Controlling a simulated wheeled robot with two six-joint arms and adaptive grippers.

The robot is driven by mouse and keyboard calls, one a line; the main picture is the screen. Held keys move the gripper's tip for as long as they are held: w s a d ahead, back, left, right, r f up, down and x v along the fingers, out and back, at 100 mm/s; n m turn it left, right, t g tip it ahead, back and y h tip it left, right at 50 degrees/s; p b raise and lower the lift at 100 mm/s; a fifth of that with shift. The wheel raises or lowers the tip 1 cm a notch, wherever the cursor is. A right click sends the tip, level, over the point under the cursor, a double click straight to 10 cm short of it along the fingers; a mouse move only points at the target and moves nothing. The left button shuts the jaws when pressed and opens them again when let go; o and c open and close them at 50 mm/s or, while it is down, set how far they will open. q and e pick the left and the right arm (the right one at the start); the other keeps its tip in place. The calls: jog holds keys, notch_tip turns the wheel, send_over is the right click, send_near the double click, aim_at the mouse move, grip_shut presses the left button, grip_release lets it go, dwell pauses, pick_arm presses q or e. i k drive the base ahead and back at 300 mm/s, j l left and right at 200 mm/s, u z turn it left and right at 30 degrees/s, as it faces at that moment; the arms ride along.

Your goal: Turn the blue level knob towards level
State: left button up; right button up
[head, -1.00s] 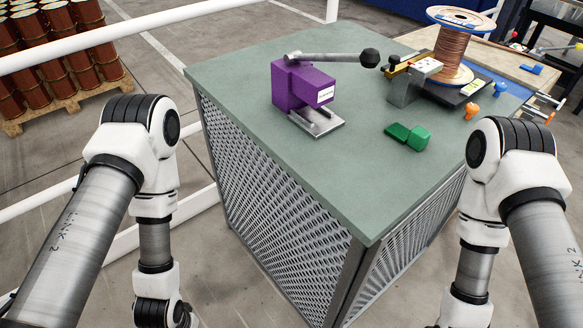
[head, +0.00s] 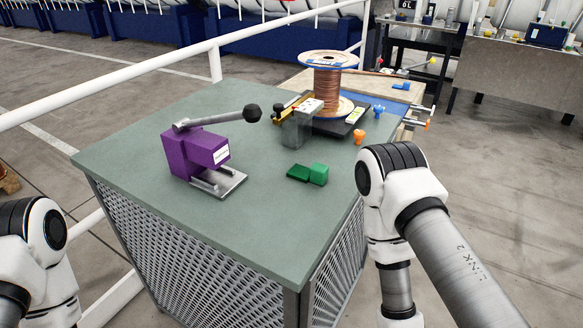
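A small blue knob (head: 378,111) stands at the right side of the spool's base, near the far right edge of the green-topped bench (head: 130,150). An orange knob (head: 360,136) of similar size is closer to me. A copper-wound spool (head: 327,90) stands upright on a black plate (head: 341,127). A pale strip with a yellow-green part (head: 355,116), perhaps a level vial, lies on that plate; its bubble is too small to read. Both my arms show at the lower left and lower right, but neither gripper is in the picture.
A purple lever press (head: 195,155) with a black-knobbed handle stands at the left of the bench. Green blocks (head: 308,174) lie in the middle. A grey block with a brass piece (head: 296,129) stands beside the spool. The bench front is clear. White rails (head: 110,84) run behind left.

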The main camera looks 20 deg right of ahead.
aim_at(378, 109)
jog(key=l+u, duration=0.2)
jog(key=l, duration=2.3)
